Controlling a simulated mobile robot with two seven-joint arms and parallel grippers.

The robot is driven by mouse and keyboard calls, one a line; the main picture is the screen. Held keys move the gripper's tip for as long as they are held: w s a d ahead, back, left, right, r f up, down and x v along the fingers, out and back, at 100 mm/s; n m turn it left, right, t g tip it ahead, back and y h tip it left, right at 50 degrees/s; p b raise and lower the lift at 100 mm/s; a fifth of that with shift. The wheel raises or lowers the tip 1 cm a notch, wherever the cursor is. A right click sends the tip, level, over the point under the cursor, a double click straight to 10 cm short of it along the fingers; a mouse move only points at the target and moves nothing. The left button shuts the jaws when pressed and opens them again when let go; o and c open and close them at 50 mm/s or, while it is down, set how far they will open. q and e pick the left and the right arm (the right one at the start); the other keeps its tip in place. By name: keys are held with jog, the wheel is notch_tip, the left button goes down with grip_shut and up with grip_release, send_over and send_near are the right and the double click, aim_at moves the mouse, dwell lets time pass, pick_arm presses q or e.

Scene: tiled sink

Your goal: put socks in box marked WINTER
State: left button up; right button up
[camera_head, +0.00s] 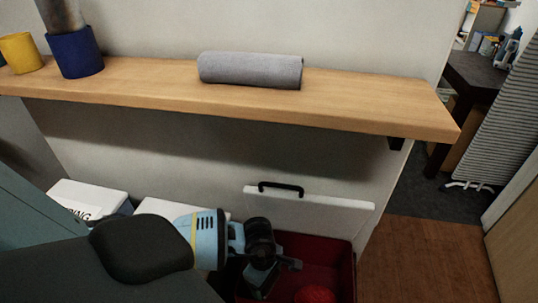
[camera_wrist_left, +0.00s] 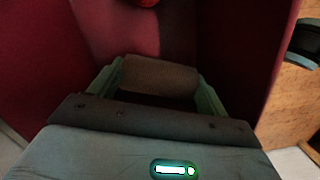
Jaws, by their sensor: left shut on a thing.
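My left gripper (camera_head: 262,278) reaches down into an open dark red box (camera_head: 342,262) in the head view. In the left wrist view its two fingers (camera_wrist_left: 158,82) are shut on a brownish-grey roll (camera_wrist_left: 160,74), which looks like rolled socks. The roll is inside the box, between its red walls (camera_wrist_left: 238,45); I cannot tell whether it touches the floor. A red rounded thing (camera_head: 315,294) lies in the box and shows at the top of the wrist view (camera_wrist_left: 146,2). No WINTER marking is readable. My right gripper is not in view.
The box's white lid (camera_head: 315,212) with a black handle stands open against the wall. A wooden shelf (camera_head: 370,105) above holds a grey roll (camera_head: 250,70), a blue pot (camera_head: 75,55) and a yellow pot (camera_head: 20,53). A white-lidded box (camera_head: 85,200) ending in "NG" is at left.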

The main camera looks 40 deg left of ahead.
aim_at(268, 289)
pick_arm(q)
jog(key=shift+f, duration=1.35)
notch_tip(268, 289, down, 4)
jog(key=shift+r+b, duration=0.25)
jog(key=shift+b, duration=0.25)
jog(key=shift+f, duration=0.2)
jog(key=shift+f, duration=0.25)
jog(key=o, duration=1)
jog(key=shift+r, duration=0.15)
